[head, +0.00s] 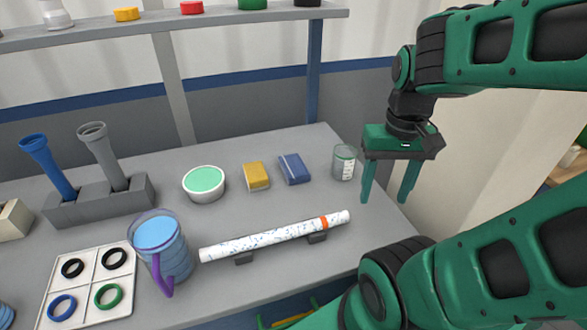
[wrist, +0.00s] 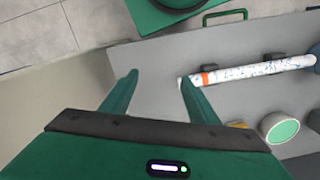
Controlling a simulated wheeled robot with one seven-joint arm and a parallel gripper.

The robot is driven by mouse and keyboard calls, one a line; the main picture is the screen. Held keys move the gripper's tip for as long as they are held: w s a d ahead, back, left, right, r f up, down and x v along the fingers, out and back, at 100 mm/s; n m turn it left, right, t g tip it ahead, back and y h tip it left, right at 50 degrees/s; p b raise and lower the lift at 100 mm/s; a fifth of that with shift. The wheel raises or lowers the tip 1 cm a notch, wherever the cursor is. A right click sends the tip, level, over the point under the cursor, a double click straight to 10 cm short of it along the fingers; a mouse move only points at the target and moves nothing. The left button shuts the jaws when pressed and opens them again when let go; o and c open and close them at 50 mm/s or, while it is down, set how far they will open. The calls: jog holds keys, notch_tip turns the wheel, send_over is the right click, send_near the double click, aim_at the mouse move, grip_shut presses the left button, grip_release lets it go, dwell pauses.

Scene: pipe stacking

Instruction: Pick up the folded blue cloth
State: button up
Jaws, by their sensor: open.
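The folded blue cloth (head: 294,169) lies flat on the grey table in the head view, between a folded yellow cloth (head: 256,176) and a clear beaker (head: 343,162). My gripper (head: 388,198) is open and empty, pointing down by the table's right edge, to the right of the blue cloth and the beaker. In the wrist view my gripper's two green fingers (wrist: 158,80) are spread with nothing between them. The blue cloth cannot be made out in the wrist view. A bit of yellow shows there beside the right finger.
A speckled white pipe (head: 275,236) rests on dark supports at the front. A green-topped white bowl (head: 204,184) stands left of the cloths. A blue jug (head: 160,250), ring tray (head: 90,285) and pipe holder (head: 100,200) are further left. A shelf (head: 170,22) runs above the back.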

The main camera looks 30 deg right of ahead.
jog(key=o, duration=0.5)
jog(key=shift+w+d+r+n, duration=0.15)
jog(key=shift+r+n, duration=0.15)
jog(key=shift+r, duration=0.05)
jog(key=o, duration=0.5)
jog(key=w+n, duration=0.3)
jog(key=w, duration=0.1)
jog(key=w+n, duration=0.3)
jog(key=w, duration=0.2)
jog(key=w+r+n, duration=0.1)
jog(key=w+n, duration=0.2)
jog(key=w, duration=0.2)
jog(key=shift+w, duration=0.2)
jog(key=n, duration=1.2)
send_near(295, 165)
jog(key=shift+s+f, duration=0.1)
jog(key=shift+f, duration=4.35)
